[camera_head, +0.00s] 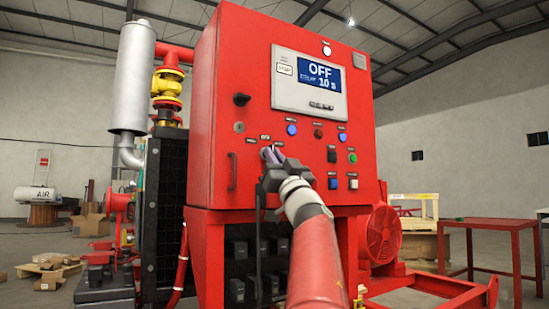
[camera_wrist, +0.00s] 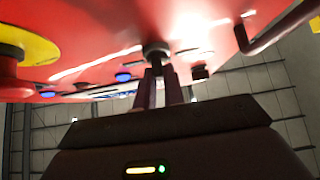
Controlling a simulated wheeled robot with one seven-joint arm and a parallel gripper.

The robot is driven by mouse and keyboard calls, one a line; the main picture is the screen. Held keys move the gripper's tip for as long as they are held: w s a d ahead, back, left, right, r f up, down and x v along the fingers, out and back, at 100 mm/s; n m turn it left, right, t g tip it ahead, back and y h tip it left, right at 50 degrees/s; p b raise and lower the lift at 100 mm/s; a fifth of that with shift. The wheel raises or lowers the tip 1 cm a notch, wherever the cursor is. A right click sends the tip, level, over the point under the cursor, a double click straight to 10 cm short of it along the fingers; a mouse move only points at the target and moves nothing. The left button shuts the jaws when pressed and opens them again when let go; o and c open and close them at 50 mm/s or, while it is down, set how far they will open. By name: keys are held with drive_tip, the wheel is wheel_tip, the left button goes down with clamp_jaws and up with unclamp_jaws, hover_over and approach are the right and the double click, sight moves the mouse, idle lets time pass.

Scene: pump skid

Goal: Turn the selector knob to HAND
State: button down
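The red control cabinet (camera_head: 222,75) fills the middle of the head view, and its display (camera_head: 318,80) reads OFF and 10 s. My gripper (camera_head: 270,155) is at the lower left of the panel, below small label plates too small to read. It hides the selector knob in the head view. In the wrist view a dark selector knob (camera_wrist: 156,53) stands out from the red panel. The fingers of my gripper (camera_wrist: 157,76) are close together with the knob's outer part between their tips. The knob's pointing direction cannot be made out.
A black rotary handle (camera_head: 242,99) and a door handle (camera_head: 232,171) are left of my gripper. Lit blue buttons (camera_head: 291,129) and other buttons are to the right. A red emergency button (camera_wrist: 12,78) on a yellow plate (camera_wrist: 28,42) is close in the wrist view.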

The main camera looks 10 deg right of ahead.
drive_tip(key=shift+r+n+y, duration=0.1)
drive_tip(key=shift+n+y, duration=0.2)
drive_tip(key=shift+y, duration=0.1)
drive_tip(key=shift+w+d+n+g+y+p, duration=0.15)
drive_tip(key=shift+n+g+y+p, duration=1.45)
drive_tip(key=shift+n, duration=1.5)
drive_tip(key=shift+d+n+g+y+p, duration=0.2)
drive_tip(key=shift+n+g+y+p, duration=0.85)
drive_tip(key=shift+n+g+y, duration=1.25)
drive_tip(key=shift+w+d+n+g+y+p, duration=0.15)
drive_tip(key=shift+n+g+y+p, duration=1.55)
drive_tip(key=shift+n, duration=2.2)
drive_tip(key=shift+s+r+g+h+b, duration=0.15)
drive_tip(key=shift+g+h+b, duration=0.2)
drive_tip(key=shift+g+h, duration=0.3)
drive_tip(key=c, duration=1.5)
unclamp_jaws()
